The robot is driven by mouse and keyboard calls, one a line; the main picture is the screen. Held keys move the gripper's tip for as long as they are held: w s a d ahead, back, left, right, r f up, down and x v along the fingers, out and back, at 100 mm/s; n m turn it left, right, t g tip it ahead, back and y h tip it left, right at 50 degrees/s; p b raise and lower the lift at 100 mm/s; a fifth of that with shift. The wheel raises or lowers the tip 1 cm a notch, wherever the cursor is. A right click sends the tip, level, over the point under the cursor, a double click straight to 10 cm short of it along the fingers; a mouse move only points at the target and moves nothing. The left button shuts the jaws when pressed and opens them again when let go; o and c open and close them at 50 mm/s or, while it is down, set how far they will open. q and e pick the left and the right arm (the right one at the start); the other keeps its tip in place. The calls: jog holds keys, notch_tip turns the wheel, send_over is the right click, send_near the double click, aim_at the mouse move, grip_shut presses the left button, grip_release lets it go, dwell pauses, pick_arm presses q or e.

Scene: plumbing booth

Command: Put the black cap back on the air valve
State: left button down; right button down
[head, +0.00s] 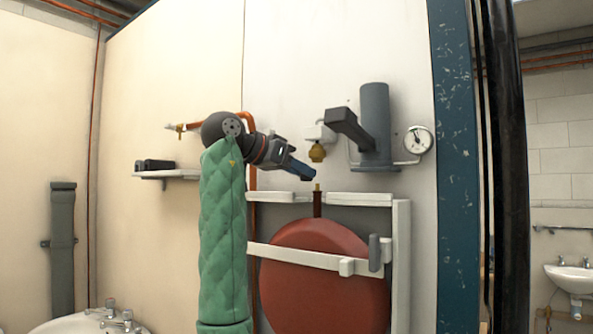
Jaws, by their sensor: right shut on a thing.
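The air valve (317,187) is a small bare brass stem. It stands upright on a dark red pipe (317,205) above the round red vessel (325,282). My right gripper (308,174) comes from the left on the green-sleeved arm and tilts down to the right. Its blue-black fingers are shut, with their tips just above and slightly left of the stem, apart from it. The black cap cannot be made out apart from the dark fingertips, which hide most of what they grip. My left gripper is not in view.
A white frame (401,265) surrounds the vessel, with rails beside the stem. A shelf (168,174) is on the left wall.

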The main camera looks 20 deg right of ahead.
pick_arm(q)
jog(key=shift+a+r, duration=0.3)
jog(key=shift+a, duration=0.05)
pick_arm(e)
jog(key=shift+w+d, duration=0.4)
jog(key=shift+d, duration=0.35)
jog(key=shift+w+d, duration=0.45)
jog(key=shift+d, duration=0.25)
jog(key=shift+w+d, duration=0.4)
jog(key=shift+d, duration=0.35)
jog(key=shift+f, duration=0.15)
